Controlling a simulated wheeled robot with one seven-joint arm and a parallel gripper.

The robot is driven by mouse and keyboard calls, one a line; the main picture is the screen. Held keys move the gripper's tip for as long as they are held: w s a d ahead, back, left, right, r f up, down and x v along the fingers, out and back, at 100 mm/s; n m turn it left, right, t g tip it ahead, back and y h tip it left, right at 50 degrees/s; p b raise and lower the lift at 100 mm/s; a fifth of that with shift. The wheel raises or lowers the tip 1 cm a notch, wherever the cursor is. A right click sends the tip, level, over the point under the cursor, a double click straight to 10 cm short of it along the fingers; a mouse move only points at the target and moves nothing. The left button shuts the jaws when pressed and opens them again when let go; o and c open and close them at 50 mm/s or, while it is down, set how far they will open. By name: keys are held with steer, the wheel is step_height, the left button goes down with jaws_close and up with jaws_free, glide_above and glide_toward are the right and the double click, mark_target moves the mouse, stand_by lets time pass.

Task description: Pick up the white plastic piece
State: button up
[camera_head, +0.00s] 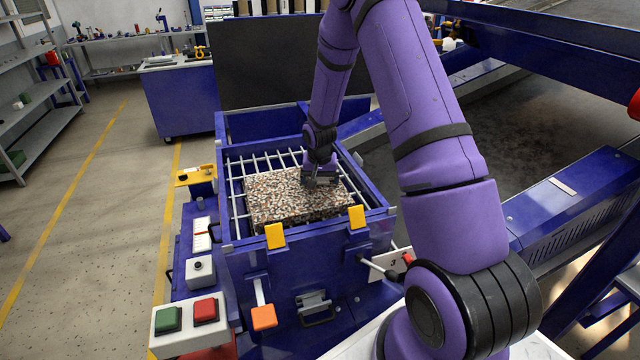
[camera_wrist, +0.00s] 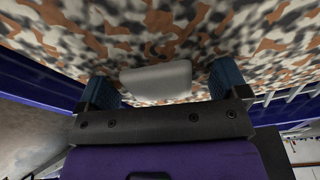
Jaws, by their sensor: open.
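The white plastic piece (camera_wrist: 157,80) is a pale, smooth, rounded block in the wrist view. It lies against the speckled brown, white and black bed (camera_wrist: 60,30), between my gripper's two blue-grey fingers. My gripper (camera_wrist: 164,84) is open, with a finger on each side of the piece and a visible gap at both sides. In the head view my gripper (camera_head: 320,181) is low over the right part of the speckled bed (camera_head: 285,200). The white piece cannot be made out there, as the gripper covers that spot.
The bed sits on a grey bar grate (camera_head: 237,187) inside a blue bin (camera_head: 384,222) with yellow tabs (camera_head: 275,236). Blue walls rise around it. A green and red button box (camera_head: 188,322) stands at front left. A blue cabinet (camera_head: 181,100) stands behind. The floor at left is clear.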

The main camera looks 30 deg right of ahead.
steer(key=c, duration=1.1)
steer(key=shift+o, duration=0.2)
steer(key=shift+r, duration=0.1)
